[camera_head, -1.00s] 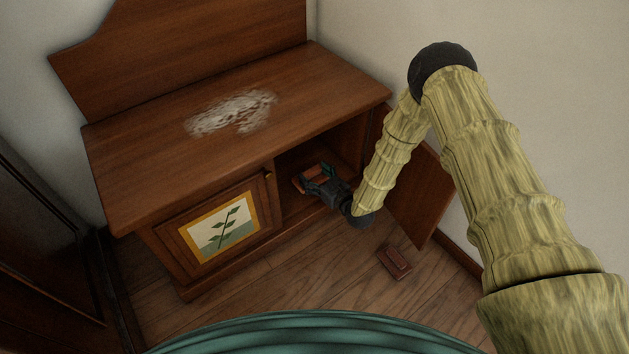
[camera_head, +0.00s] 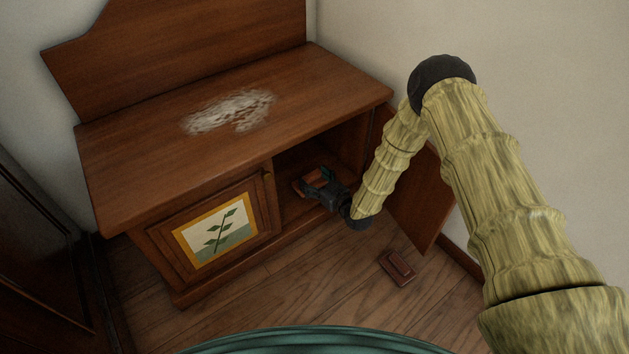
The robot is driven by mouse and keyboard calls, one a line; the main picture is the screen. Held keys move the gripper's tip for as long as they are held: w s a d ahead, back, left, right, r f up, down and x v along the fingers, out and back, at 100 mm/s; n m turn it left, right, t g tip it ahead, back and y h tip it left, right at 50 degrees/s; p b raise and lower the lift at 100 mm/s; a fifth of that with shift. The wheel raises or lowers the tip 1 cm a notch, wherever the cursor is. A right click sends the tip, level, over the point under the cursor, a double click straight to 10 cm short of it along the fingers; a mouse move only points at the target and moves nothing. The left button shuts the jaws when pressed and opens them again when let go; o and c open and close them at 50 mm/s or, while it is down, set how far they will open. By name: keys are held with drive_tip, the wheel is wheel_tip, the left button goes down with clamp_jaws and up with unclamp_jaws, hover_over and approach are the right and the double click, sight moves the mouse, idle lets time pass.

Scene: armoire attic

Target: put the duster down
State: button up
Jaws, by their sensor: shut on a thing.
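My gripper (camera_head: 316,183) reaches through the open right side of the wooden cabinet (camera_head: 150,155). It is shut on a reddish-brown block, which seems to be the duster (camera_head: 304,187). The duster is inside the compartment, near its floor. My fingers cover part of it, and I cannot tell whether it touches the compartment floor. A similar reddish-brown block (camera_head: 398,267) lies on the wooden floor in front of the open door.
The cabinet's right door (camera_head: 412,200) stands open beside my forearm. The left door (camera_head: 216,233), with a plant picture, is shut. A whitish dusty patch (camera_head: 230,111) lies on the cabinet top. Bare floor (camera_head: 290,290) lies in front.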

drive_tip(key=shift+f, duration=0.1)
drive_tip(key=o, duration=1)
drive_tip(key=shift+s+d+r, duration=0.1)
drive_tip(key=shift+s+r, duration=0.05)
drive_tip(key=shift+r, duration=0.05)
drive_tip(key=p+v, duration=0.6)
drive_tip(key=v, duration=0.5)
drive_tip(key=shift+s+d, duration=0.2)
drive_tip(key=shift+s, duration=0.05)
